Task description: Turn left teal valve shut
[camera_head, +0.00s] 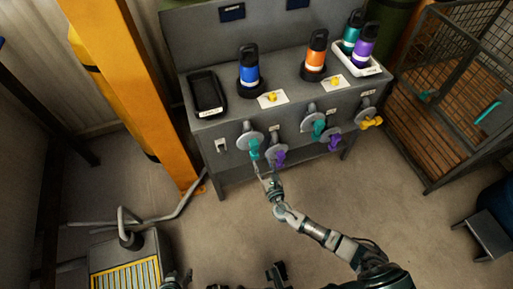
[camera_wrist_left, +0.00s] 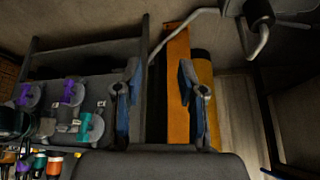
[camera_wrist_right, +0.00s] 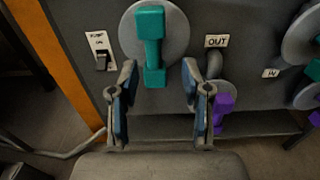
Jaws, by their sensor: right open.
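The left teal valve (camera_head: 254,147) has a teal bar handle on a round grey disc on the bench front. In the right wrist view its handle (camera_wrist_right: 152,45) stands upright. My right gripper (camera_head: 262,172) is open just in front of and below it. In that view its fingers (camera_wrist_right: 157,88) are spread to either side of the handle's lower end, with a gap on each side; I cannot tell how deep they reach. The valve also shows in the left wrist view (camera_wrist_left: 90,128). My left gripper (camera_wrist_left: 161,82) is open and empty, away from the valve.
A purple valve (camera_head: 277,156) sits close at the lower right, by the OUT label (camera_wrist_right: 216,41). A switch (camera_wrist_right: 101,52) is left of the teal valve. An orange post (camera_head: 130,90) stands left of the bench. Bottles and a black tray (camera_head: 207,92) are on top.

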